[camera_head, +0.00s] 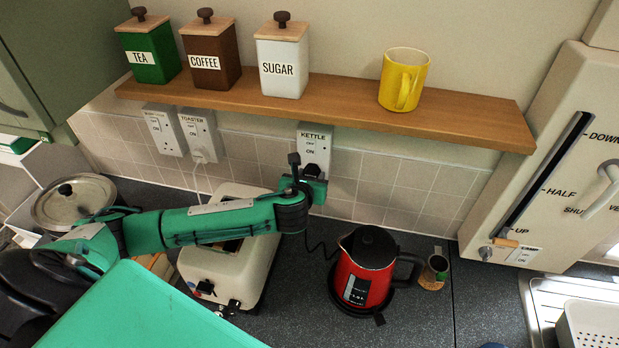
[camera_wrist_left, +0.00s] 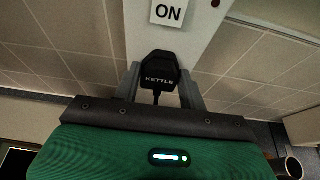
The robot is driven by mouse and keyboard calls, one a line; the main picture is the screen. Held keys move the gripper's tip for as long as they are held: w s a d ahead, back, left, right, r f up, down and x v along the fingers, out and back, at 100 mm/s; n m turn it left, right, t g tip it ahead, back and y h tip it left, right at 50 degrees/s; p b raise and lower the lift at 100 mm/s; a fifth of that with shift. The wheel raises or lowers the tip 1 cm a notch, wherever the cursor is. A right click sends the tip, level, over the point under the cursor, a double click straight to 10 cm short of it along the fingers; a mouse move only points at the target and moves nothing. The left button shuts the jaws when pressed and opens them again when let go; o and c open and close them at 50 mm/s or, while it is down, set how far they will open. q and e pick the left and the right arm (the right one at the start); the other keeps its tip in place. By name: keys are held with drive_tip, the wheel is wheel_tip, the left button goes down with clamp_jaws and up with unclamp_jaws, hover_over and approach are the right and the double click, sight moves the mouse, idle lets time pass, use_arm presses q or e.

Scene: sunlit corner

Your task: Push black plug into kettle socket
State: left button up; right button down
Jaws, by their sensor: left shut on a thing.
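The black plug marked KETTLE (camera_wrist_left: 160,72) sits between the two fingers of my left gripper (camera_wrist_left: 160,88) in the left wrist view. The gripper is shut on it. The plug is in front of the lower part of the white kettle socket (camera_wrist_left: 190,30), below its ON label. I cannot tell whether the plug is fully seated. In the head view my left gripper (camera_head: 313,171) is at the kettle socket (camera_head: 314,137) on the wall under the shelf; the plug is mostly hidden there. The red kettle (camera_head: 366,268) stands on the counter below. My right gripper is not in view.
A wooden shelf (camera_head: 330,103) with canisters and a yellow mug (camera_head: 403,78) runs above the sockets. The toaster socket (camera_head: 201,132) is to the left. A cream toaster (camera_head: 215,262) stands beneath my left arm.

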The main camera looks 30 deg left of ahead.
use_arm(q)
drive_tip(key=o, duration=1.4)
drive_tip(key=shift+c, duration=0.2)
drive_tip(key=b+v, duration=0.5)
drive_tip(key=v, duration=0.8)
drive_tip(key=shift+s+r, duration=0.25)
drive_tip(key=shift+s, duration=0.1)
drive_tip(key=shift+d, duration=0.1)
